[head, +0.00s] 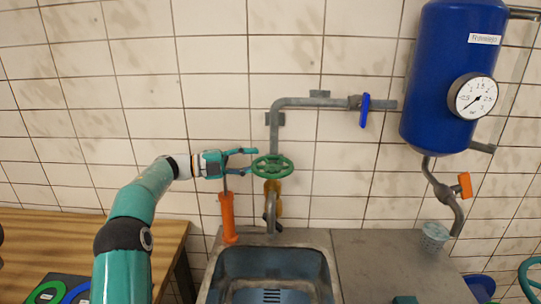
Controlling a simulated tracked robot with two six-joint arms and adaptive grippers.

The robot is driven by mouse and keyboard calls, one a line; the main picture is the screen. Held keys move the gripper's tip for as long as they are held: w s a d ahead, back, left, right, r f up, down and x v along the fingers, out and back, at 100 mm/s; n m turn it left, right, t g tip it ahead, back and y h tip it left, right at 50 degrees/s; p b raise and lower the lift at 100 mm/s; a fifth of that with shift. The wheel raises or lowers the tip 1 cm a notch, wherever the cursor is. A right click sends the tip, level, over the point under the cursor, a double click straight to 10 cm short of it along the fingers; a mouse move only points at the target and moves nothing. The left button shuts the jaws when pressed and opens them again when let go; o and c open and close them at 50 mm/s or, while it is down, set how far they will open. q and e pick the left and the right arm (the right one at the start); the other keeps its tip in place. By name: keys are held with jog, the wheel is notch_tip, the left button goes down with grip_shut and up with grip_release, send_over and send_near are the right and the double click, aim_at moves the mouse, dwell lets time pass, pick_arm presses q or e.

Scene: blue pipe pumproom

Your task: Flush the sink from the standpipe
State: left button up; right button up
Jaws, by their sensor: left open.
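The standpipe (274,140) is a grey pipe on the tiled wall behind the sink (216,283). It carries a green handwheel (283,165) above a brass-coloured valve body (273,190), with a spout toward the basin. A blue lever (364,110) sits on the pipe's horizontal run, hanging across it. My left gripper (256,161) is open, its fingers pointing right, with its tips at the left rim of the handwheel. I cannot tell whether they touch it. No water shows in the basin. My right gripper is not in view.
An orange upright object (228,218) stands below the left gripper. A blue tank (455,75) with a gauge (473,97) and an orange lever (464,186) is at right. A cup (434,237) stands on the counter (375,262). A wooden bench (100,231) is at left.

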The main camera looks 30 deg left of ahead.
aim_at(262, 160)
pick_arm(q)
jog(key=p+x, duration=0.1)
jog(key=x, duration=0.5)
jog(key=shift+s, duration=0.15)
grip_shut()
